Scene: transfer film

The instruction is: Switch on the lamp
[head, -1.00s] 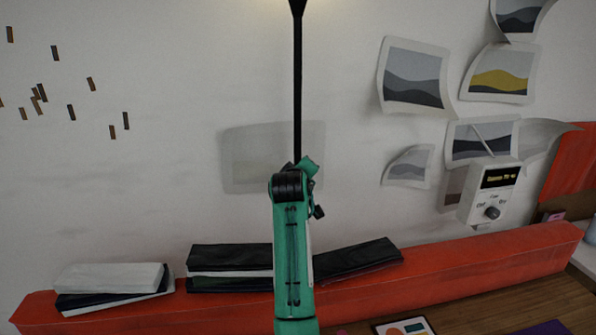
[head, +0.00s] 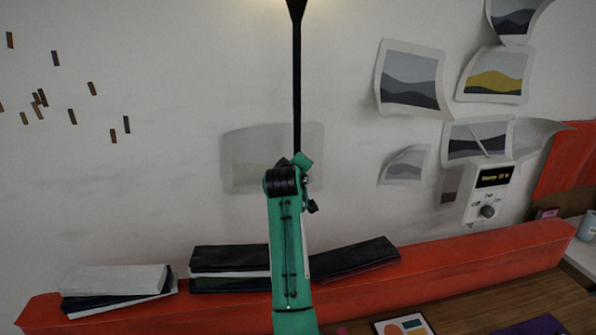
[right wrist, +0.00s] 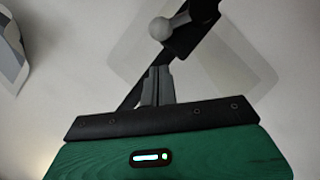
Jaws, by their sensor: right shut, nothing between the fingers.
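The lamp's black pole (head: 297,85) runs down the wall from the top of the head view, where a warm yellowish glow shows; the lamp's head is out of frame. My teal arm rises from the bottom centre and hides the pole's lower end. In the right wrist view, my right gripper (right wrist: 160,86) is shut and empty. A dark rod (right wrist: 190,35) crosses behind it, with a pale grey ball (right wrist: 159,28) above the fingertips. I cannot tell whether the fingers touch the rod. My left gripper is not in view.
A red-orange ledge (head: 450,251) runs along the wall, bearing dark folders (head: 230,259) and a white-topped stack (head: 115,280). A wall unit with display and knob (head: 488,192) hangs at right, below curled prints (head: 410,75). A wooden desk (head: 490,305) lies at lower right.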

